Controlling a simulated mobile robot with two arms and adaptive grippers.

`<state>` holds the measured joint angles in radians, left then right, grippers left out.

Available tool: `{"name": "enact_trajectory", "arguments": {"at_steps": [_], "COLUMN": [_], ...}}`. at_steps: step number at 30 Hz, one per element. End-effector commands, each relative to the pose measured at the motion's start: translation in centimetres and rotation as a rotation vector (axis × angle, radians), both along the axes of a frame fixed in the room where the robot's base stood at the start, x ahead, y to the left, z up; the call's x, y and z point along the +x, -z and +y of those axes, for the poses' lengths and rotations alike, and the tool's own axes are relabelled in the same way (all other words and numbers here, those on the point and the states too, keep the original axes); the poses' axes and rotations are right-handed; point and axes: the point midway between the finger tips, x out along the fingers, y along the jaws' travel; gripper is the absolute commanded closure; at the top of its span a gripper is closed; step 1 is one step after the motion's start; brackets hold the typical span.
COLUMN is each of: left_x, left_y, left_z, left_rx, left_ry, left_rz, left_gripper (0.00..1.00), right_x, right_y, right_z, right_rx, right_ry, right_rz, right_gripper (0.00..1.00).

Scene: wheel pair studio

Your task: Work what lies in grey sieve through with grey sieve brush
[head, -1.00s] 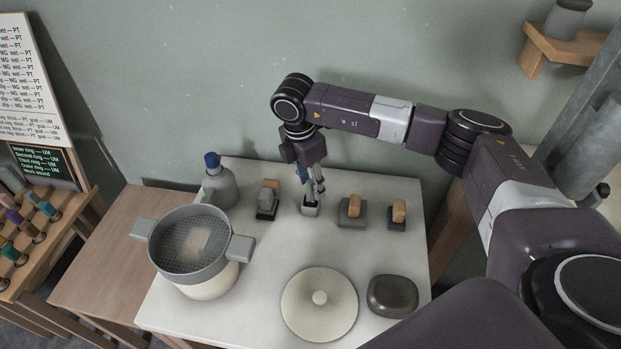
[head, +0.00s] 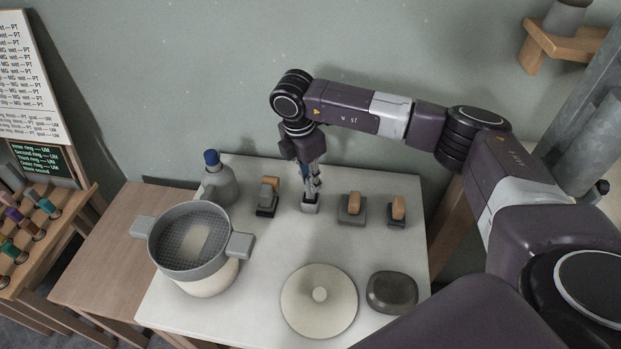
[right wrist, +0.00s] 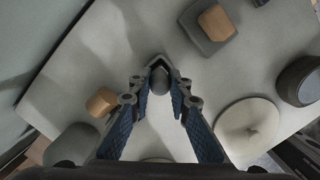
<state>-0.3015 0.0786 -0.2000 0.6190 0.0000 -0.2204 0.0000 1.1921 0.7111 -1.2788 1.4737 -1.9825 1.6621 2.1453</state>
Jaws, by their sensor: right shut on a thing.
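The grey sieve (head: 160,262) sits on a cream bowl (head: 212,284) at the left of the white table, its two grey lugs sticking out. A pale patch of material (head: 194,240) lies on its mesh. My right gripper (head: 311,189) points down at the table's back and is shut on a grey rounded handle, which looks like the grey sieve brush (right wrist: 160,80). The handle stands in a small pale grey holder (head: 310,205); the brush's lower part is hidden. My left gripper is not in view.
Wooden-topped grey pieces stand on either side of my gripper: one left (head: 268,197), two right (head: 351,208) (head: 397,211). A blue-capped bottle (head: 219,184) stands behind the sieve. A cream lid (head: 319,315) and dark dish (head: 392,292) lie in front. The table's middle is clear.

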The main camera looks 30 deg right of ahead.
Motion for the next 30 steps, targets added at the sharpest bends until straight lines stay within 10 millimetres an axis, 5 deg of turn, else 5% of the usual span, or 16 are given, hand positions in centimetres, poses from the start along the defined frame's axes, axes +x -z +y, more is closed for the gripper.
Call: {"name": "enact_trajectory", "arguments": {"at_steps": [30], "left_x": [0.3], "left_y": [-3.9], "left_z": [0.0], "left_rx": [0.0], "left_ry": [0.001], "left_rz": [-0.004], "left_gripper": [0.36], "right_x": [0.0], "right_y": [-6.1], "right_z": [0.0], "right_rx": [0.0], "right_ry": [0.0], "right_rz": [0.0], "right_gripper": [1.0]}}
